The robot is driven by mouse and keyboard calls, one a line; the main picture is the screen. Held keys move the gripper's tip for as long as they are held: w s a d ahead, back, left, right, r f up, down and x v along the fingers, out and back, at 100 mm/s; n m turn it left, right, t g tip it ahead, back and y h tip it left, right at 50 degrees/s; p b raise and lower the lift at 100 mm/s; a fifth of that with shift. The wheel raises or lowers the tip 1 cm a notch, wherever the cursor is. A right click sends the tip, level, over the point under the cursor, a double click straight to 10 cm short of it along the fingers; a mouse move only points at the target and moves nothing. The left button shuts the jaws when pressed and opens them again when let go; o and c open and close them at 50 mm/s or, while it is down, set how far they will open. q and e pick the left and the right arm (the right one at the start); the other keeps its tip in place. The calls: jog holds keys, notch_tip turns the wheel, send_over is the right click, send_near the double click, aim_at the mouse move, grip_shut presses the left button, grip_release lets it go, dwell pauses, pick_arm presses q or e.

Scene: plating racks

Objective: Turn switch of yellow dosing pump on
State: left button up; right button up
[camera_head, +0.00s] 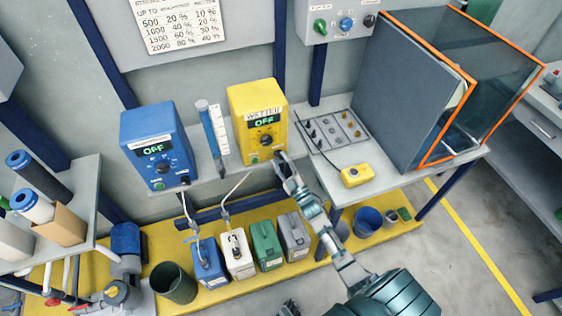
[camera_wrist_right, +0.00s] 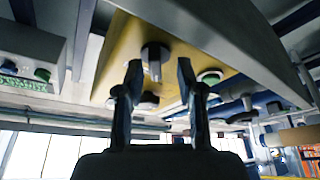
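The yellow dosing pump (camera_head: 243,103) stands at the back of the bench, its display (camera_head: 264,120) reading OFF. Its front has a dark dial (camera_head: 266,141), a green button (camera_head: 254,159) and a small dark switch at lower right, partly hidden by my right gripper (camera_head: 281,160). In the right wrist view the pump (camera_wrist_right: 122,50) appears upside down. A black knob with a grey grip (camera_wrist_right: 154,60), apparently the switch, lies between the spread fingertips of my open right gripper (camera_wrist_right: 159,72). I cannot tell whether they touch it. A dark part at the head view's bottom edge may be my left gripper (camera_head: 288,308).
A blue pump (camera_head: 150,121), also reading OFF, stands left, with a measuring tube (camera_head: 212,130) between the pumps. Several canisters (camera_head: 265,243) stand below on the yellow shelf.

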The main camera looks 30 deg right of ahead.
jog(key=shift+d, duration=0.1)
jog(key=shift+c, duration=0.9)
jog(key=shift+d, duration=0.15)
jog(key=c, duration=0.4)
jog(key=shift+d+f, duration=0.1)
jog(key=shift+d, duration=0.05)
grip_shut()
pick_arm(q)
jog(key=shift+s+d+f, duration=0.1)
jog(key=shift+s+d, duration=0.1)
jog(key=shift+d, duration=0.1)
